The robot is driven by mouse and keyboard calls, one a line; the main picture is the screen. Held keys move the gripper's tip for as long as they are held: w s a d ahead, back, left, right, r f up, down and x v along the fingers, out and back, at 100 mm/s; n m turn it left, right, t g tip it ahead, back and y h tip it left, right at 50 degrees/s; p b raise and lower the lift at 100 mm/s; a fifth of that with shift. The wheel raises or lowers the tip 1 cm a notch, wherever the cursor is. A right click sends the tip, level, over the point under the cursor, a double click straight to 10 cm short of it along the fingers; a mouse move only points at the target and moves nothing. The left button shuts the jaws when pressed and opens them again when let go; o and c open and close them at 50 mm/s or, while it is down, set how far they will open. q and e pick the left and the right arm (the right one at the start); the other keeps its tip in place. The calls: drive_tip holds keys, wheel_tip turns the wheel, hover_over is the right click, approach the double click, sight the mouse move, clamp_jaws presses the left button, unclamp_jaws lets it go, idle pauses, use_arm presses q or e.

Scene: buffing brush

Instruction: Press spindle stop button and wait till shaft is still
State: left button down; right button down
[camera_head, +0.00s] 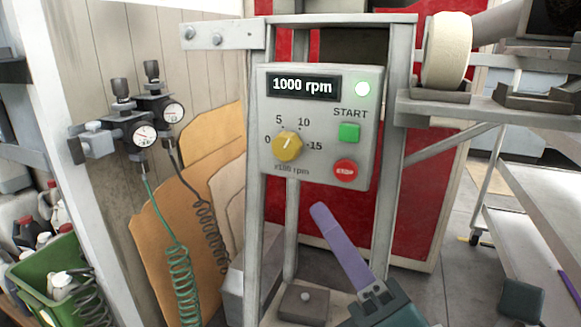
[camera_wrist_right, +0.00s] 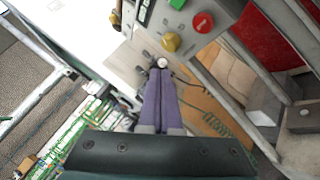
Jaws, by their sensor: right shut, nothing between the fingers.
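The grey control box (camera_head: 319,180) is mounted on a metal frame. Its display (camera_head: 302,86) reads 1000 rpm, and a lamp (camera_head: 362,89) beside it glows pale green. The red stop button (camera_head: 345,172) sits below the green start button (camera_head: 349,132); it also shows in the right wrist view (camera_wrist_right: 202,22). A yellow speed knob (camera_head: 287,147) is left of them. My right gripper (camera_head: 318,208), with purple fingers, is shut and empty, below the box and apart from the button. A cream buffing wheel (camera_head: 447,50) is at upper right; whether it turns cannot be told.
Two pressure gauges (camera_head: 143,134) with coiled hoses hang on the left wall. Cardboard sheets (camera_head: 180,215) lean behind. A green crate (camera_head: 40,270) with bottles stands at lower left. Metal frame posts (camera_head: 391,150) flank the box. The space before the box is clear.

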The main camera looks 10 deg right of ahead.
sight(346, 170)
drive_tip(key=shift+w+d+b, duration=0.5)
drive_tip(key=shift+w+d, duration=0.3)
drive_tip(key=shift+w, duration=0.45)
drive_tip(key=shift+w+d+b, duration=0.5)
drive_tip(key=shift+w+d, duration=0.35)
drive_tip(key=shift+w, duration=0.4)
drive_tip(key=shift+w+d+b, duration=0.5)
drive_tip(key=shift+w+d, duration=0.3)
drive_tip(key=shift+w, duration=0.45)
drive_tip(key=shift+w+d, duration=0.25)
drive_tip(key=shift+w, duration=0.1)
